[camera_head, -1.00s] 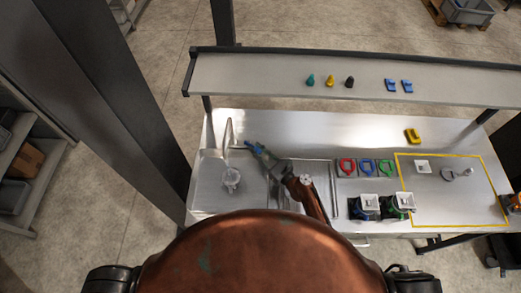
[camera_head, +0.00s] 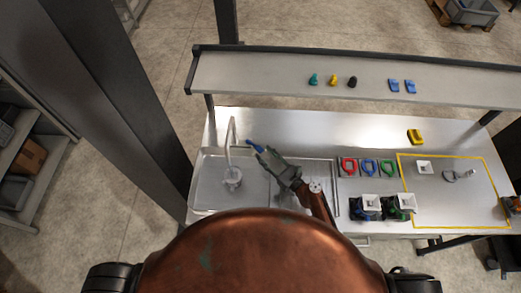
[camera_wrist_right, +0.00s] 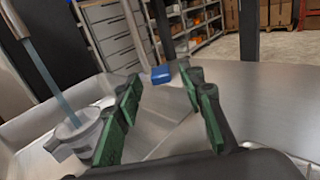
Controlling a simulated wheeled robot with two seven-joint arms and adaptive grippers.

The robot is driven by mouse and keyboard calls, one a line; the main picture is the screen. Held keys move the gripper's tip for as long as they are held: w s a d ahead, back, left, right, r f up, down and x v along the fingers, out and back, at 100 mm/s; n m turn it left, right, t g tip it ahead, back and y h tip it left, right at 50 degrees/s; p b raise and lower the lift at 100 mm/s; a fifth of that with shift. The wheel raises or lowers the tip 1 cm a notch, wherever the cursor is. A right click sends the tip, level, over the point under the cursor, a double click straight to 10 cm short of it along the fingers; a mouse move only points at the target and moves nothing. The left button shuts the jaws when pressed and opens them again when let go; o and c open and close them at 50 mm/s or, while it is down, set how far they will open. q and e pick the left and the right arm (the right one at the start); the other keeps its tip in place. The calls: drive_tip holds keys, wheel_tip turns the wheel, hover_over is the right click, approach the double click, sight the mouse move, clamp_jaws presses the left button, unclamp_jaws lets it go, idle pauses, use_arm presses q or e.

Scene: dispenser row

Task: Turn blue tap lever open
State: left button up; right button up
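The blue tap lever (camera_head: 250,143) sits behind the sink (camera_head: 205,170), right of the arched metal tap (camera_head: 230,130). In the right wrist view the lever (camera_wrist_right: 161,74) shows between and beyond the fingertips, apart from both pads. My right gripper (camera_head: 264,153) is just in front of the lever; its green-padded fingers (camera_wrist_right: 162,88) are open and empty. A clear jug (camera_head: 232,181) stands in the sink under the spout. In the right wrist view a pale blue stream (camera_wrist_right: 52,82) runs from the spout into the jug (camera_wrist_right: 80,135). My left gripper is not in view.
Right of the sink are red, blue and green ring-shaped pieces (camera_head: 369,167) and two dispensers (camera_head: 397,208). A yellow-outlined area (camera_head: 450,226) holds small items. A raised shelf (camera_head: 290,75) spans the back. The counter behind the rings is mostly clear.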

drive_tip(key=v, duration=0.8)
drive_tip(key=shift+c, duration=0.4)
